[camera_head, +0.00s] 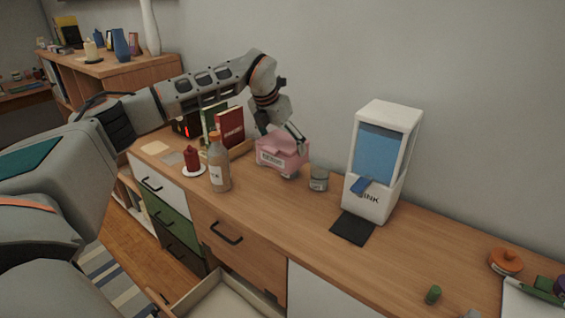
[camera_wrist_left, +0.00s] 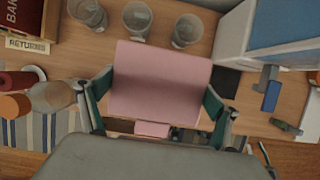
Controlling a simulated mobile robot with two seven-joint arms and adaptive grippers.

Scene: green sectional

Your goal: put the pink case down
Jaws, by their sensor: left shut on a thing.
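The pink case (camera_head: 282,158) is at the back of the wooden dresser top (camera_head: 285,205), between the bottle and the dispenser. My left gripper (camera_head: 289,138) reaches down onto it from above and is shut on it. In the left wrist view the pink case (camera_wrist_left: 160,82) fills the space between the two fingers of the left gripper (camera_wrist_left: 158,95). The case hides part of the surface behind it. I cannot tell whether its underside touches the dresser top. My right gripper is not in view.
A clear glass (camera_head: 318,180) stands just right of the case; the wrist view shows three glasses (camera_wrist_left: 137,18) beyond it. A bottle (camera_head: 218,165), red candle (camera_head: 192,160) and books (camera_head: 230,127) stand left. A white dispenser (camera_head: 383,160) stands right. The front middle is clear.

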